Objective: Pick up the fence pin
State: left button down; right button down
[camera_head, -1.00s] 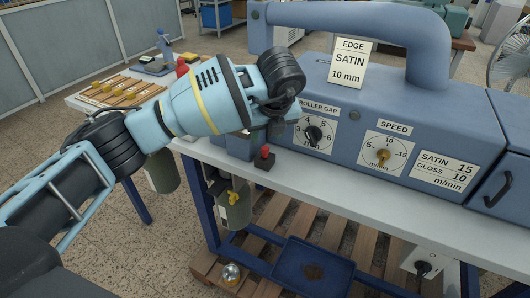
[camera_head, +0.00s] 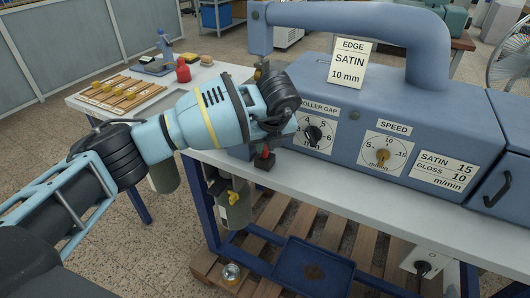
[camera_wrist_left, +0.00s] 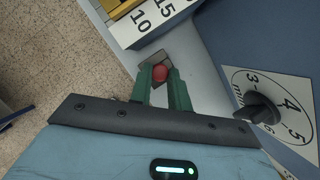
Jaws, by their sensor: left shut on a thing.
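The fence pin shows as a small red knob (camera_head: 265,153) above a dark block (camera_head: 264,163) on the bench edge, in front of the blue machine. In the left wrist view the round red head (camera_wrist_left: 160,73) sits between two green fingers, with the grey block (camera_wrist_left: 146,55) beyond it. My left gripper (camera_head: 267,148) reaches down onto it from above and is shut on it. Its fingertips also show in the left wrist view (camera_wrist_left: 159,79). The pin's shaft is hidden, and I cannot tell whether it is clear of the block. My right gripper is out of view.
The blue machine (camera_head: 350,110) with the roller gap dial (camera_head: 313,134) and speed dial (camera_head: 383,155) stands close to the right of my gripper. A side table (camera_head: 85,103) with wooden strips and a red container (camera_head: 183,73) stands at the left. A pallet with a blue tray (camera_head: 312,268) lies below.

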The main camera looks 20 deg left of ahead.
aim_at(267, 150)
pick_arm(q)
jog(key=shift+r, duration=0.15)
